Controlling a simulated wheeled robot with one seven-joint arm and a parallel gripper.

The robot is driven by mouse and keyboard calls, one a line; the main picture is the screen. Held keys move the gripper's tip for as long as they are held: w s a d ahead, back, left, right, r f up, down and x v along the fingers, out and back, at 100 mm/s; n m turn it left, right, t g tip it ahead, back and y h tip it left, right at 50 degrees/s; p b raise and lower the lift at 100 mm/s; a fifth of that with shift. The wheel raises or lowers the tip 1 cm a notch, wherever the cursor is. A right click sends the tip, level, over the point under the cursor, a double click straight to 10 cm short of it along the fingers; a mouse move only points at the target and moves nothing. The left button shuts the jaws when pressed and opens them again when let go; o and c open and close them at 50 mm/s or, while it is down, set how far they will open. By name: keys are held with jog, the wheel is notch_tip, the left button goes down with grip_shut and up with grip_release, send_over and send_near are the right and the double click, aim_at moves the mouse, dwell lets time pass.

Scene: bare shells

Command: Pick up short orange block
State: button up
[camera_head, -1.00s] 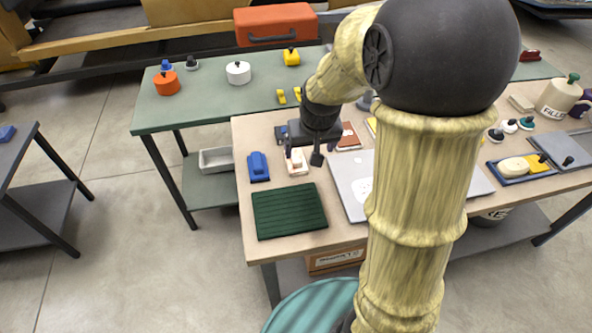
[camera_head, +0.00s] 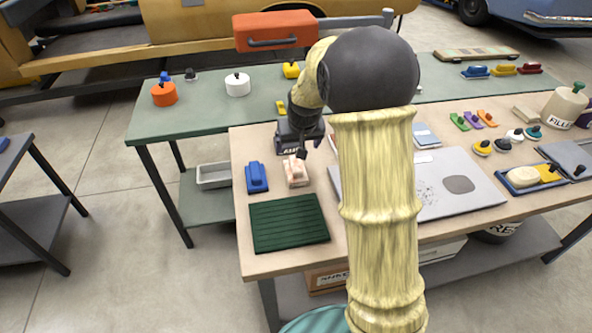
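A short orange block (camera_head: 487,117) lies at the far right part of the beige table, at the end of a row beside a purple block (camera_head: 473,119) and a green block (camera_head: 459,121). My gripper (camera_head: 306,150) hangs at the table's left part, above a pale block with a dark knob (camera_head: 296,172). It is far to the left of the orange block. Its fingers look apart with nothing visible between them, though they are small and partly lost against a dark box behind.
A blue block (camera_head: 257,177), a dark green ribbed mat (camera_head: 289,223) and a grey panel (camera_head: 455,186) lie on the beige table (camera_head: 262,262). Round-knobbed pieces (camera_head: 482,147) stand just in front of the orange block. A filler pot (camera_head: 562,106) stands to its right.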

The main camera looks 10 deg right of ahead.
aim_at(295, 163)
jog(key=x, duration=0.8)
jog(key=shift+w+f+p, duration=0.2)
jog(key=shift+w+p, duration=0.05)
jog(key=shift+p, duration=0.15)
jog(key=shift+w+d+f, duration=0.1)
jog(key=shift+w+f, duration=0.05)
jog(key=shift+f, duration=0.1)
jog(key=shift+d, duration=0.15)
jog(key=shift+a, duration=0.45)
jog(key=shift+d+f, duration=0.1)
jog(key=shift+f, duration=0.45)
jog(key=p+x, duration=0.1)
jog(key=x, duration=0.3)
jog(key=shift+d, duration=0.2)
jog(key=c, duration=1.1)
